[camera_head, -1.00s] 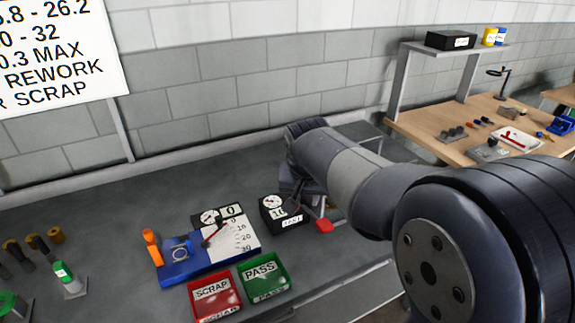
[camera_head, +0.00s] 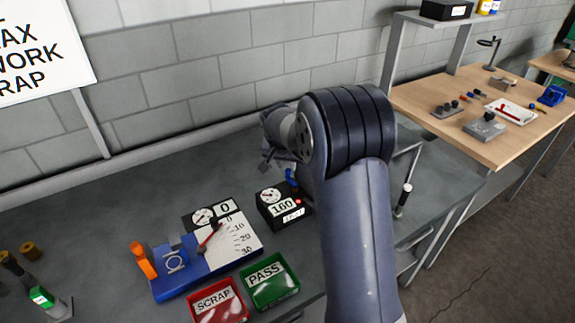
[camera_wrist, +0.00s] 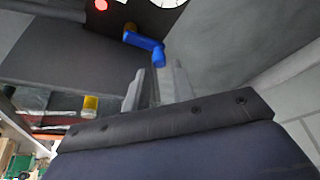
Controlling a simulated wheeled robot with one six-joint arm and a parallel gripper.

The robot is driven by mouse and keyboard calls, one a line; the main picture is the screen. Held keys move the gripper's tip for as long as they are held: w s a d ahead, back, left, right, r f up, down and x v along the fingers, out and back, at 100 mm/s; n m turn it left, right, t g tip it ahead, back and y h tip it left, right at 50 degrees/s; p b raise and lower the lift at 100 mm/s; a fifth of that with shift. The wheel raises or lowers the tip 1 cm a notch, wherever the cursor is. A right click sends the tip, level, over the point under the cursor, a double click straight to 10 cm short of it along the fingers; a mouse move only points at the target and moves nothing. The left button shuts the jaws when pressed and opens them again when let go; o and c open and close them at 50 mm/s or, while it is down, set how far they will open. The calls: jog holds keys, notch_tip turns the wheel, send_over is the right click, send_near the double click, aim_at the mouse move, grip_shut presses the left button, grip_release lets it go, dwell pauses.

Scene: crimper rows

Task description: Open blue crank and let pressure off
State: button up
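The blue crank (camera_wrist: 146,43) shows in the wrist view just beyond my fingertips, attached to a dark box. In the head view a small blue part of it (camera_head: 290,175) shows beside my arm, at the back of the black gauge box (camera_head: 268,206). The box has a round dial, a display reading 160 and a lit red lamp (camera_head: 298,201); the lamp also shows in the wrist view (camera_wrist: 100,5).
A blue crimp fixture (camera_head: 172,272) with an orange handle stands left of the box. A red SCRAP bin (camera_head: 218,302) and a green PASS bin (camera_head: 270,283) sit in front. A wooden table (camera_head: 465,146) with tools stands at right. The wall is close behind.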

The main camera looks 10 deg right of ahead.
aim_at(288, 170)
jog(key=shift+x, duration=1.6)
jog(key=shift+c, duration=0.5)
grip_shut()
